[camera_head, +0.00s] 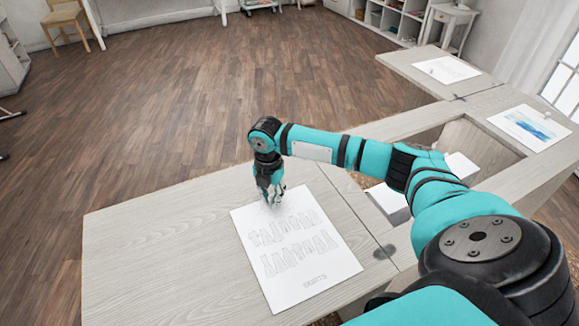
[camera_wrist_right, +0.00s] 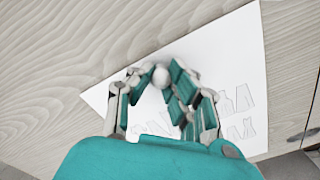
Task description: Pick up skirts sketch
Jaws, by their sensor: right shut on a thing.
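The skirts sketch (camera_head: 295,248) is a white sheet with rows of grey skirt drawings and the word SKIRTS near its lower edge. It lies on the pale wooden cabinet top. My right gripper (camera_head: 272,200) points down at the sheet's far edge and is shut on the sketch there. The right wrist view shows the gripper's fingers (camera_wrist_right: 160,80) closed together over the sketch (camera_wrist_right: 225,70). The fingers hide the exact pinch point, and I cannot tell whether the edge is lifted. My left gripper is not in view.
The pale wooden cabinet top (camera_head: 130,245) has free room left of the sheet. To the right is an open recess with a white box (camera_head: 390,200). Two more sheets lie at the right: a blue painted one (camera_head: 528,125) and a faint sketch (camera_head: 446,69).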

